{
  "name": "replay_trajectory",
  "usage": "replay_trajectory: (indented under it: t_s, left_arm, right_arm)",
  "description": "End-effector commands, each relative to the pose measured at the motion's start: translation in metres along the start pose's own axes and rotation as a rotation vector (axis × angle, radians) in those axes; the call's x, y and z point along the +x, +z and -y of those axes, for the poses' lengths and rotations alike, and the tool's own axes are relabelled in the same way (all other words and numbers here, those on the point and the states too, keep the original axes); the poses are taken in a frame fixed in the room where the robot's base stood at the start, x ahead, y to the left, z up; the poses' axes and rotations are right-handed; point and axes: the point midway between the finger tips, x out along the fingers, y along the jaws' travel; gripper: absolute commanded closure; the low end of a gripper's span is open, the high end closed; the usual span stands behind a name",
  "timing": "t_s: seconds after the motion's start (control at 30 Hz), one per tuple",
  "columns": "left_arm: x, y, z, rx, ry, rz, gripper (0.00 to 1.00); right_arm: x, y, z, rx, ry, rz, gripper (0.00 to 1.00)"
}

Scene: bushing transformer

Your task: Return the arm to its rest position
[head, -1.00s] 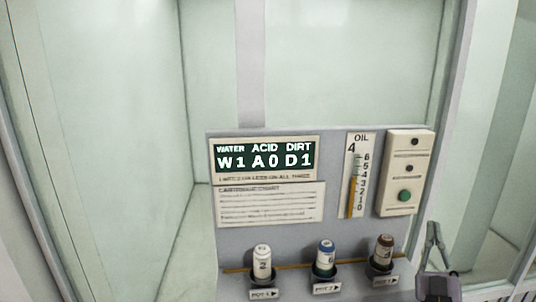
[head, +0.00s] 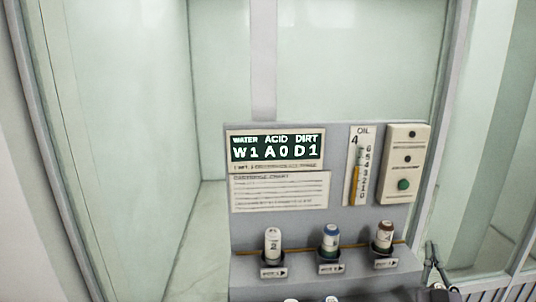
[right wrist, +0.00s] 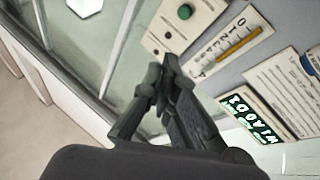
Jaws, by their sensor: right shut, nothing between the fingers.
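My right gripper (head: 431,248) is at the lower right edge of the grey panel in the head view, mostly cut off by the bottom of the picture. In the right wrist view my right gripper (right wrist: 163,72) has its fingertips together with nothing between them, apart from the panel. My left gripper is in neither view.
The grey panel (head: 340,212) carries a green display (head: 277,147) reading W1 A0 D1, an oil gauge (head: 361,170) and a switch box with a green button (head: 403,185). Three cartridges stand in its front holders: white (head: 273,243), blue-topped (head: 331,238), brown-topped (head: 384,236). Glass walls surround it.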

Motion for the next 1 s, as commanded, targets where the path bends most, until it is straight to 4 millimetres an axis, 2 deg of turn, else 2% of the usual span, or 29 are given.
replay_trajectory:
  t_s: [0.17,0.27,0.37,0.5,0.6,0.7,1.0]
  left_arm:
    - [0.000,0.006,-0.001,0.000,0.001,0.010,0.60]
    - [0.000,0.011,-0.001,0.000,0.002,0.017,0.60]
    - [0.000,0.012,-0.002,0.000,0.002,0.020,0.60]
    - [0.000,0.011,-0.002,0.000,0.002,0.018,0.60]
    - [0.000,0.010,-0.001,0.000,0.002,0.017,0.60]
    - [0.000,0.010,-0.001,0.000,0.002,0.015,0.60]
    - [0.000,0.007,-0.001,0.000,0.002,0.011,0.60]
  right_arm:
    - [-0.028,0.029,0.015,0.018,-0.055,0.198,1.00]
    - [-0.059,0.051,0.030,0.031,-0.107,0.364,1.00]
    - [-0.106,0.074,0.050,0.044,-0.183,0.577,1.00]
    - [-0.192,0.094,0.076,0.050,-0.310,0.888,1.00]
    - [-0.248,0.097,0.087,0.045,-0.393,1.070,1.00]
    - [-0.295,0.093,0.094,0.035,-0.463,1.210,1.00]
    - [-0.395,0.069,0.095,-0.004,-0.625,1.503,1.00]
